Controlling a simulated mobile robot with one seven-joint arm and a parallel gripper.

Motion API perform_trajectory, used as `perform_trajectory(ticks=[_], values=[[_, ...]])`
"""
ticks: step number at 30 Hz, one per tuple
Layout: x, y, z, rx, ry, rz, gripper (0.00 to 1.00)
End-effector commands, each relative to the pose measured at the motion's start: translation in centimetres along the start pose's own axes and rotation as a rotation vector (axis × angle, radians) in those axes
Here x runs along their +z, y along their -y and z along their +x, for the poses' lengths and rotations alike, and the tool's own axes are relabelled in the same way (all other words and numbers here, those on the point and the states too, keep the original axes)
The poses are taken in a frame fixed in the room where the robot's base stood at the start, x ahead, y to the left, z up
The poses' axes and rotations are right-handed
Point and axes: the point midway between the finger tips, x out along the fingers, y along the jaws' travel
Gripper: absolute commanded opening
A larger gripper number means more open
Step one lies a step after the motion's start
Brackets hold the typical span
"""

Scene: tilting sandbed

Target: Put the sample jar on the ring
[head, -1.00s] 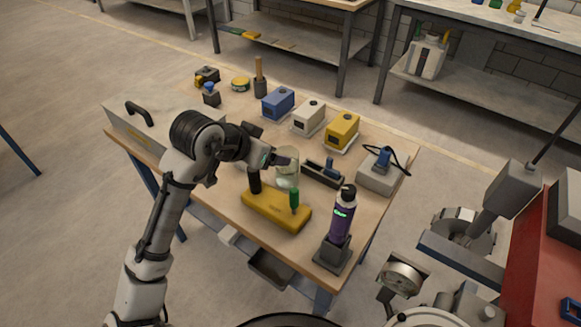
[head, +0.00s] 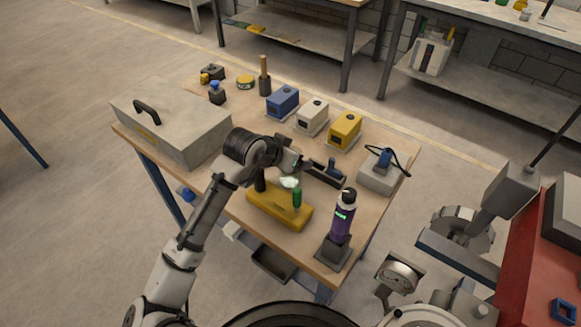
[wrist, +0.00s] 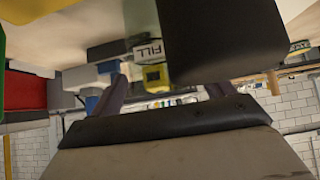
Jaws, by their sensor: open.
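The sample jar, a clear glass with pale green contents (head: 289,183), stands on the table and is mostly hidden behind my wrist in the head view. Only its low part shows, just behind the yellow block. My gripper (head: 291,164) is at the jar's upper part; its fingertips are hard to make out here. In the wrist view a white label reading FILL (wrist: 149,52) shows ahead of the gripper, apparently on the jar, whose clear wall is hard to trace. The gripper is open; whether the fingers touch the jar cannot be told. I cannot pick out the ring.
A yellow block (head: 266,206) with a black knob and green handle is in front of the jar. A purple bottle (head: 342,220) stands at the right front. Blue, white and yellow boxes (head: 345,129) line the back. A grey case (head: 178,128) fills the left.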

Motion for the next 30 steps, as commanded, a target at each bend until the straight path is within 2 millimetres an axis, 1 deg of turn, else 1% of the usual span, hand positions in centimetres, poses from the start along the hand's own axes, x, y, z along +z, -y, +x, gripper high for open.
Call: perform_trajectory(ticks=[2,15,16,17,25,30], values=[[0.0,0.0,0.0,0.000,0.000,0.000,0.79],[0.0,0.0,-0.1,0.001,-0.001,0.000,0.21],[0.0,0.0,-0.1,0.000,-0.001,0.000,0.20],[0.0,0.0,-0.1,0.000,-0.001,0.000,0.15],[-0.2,0.0,-0.2,0.000,-0.001,0.001,0.15],[-1.4,0.0,-1.3,0.000,-0.002,0.004,0.15]])
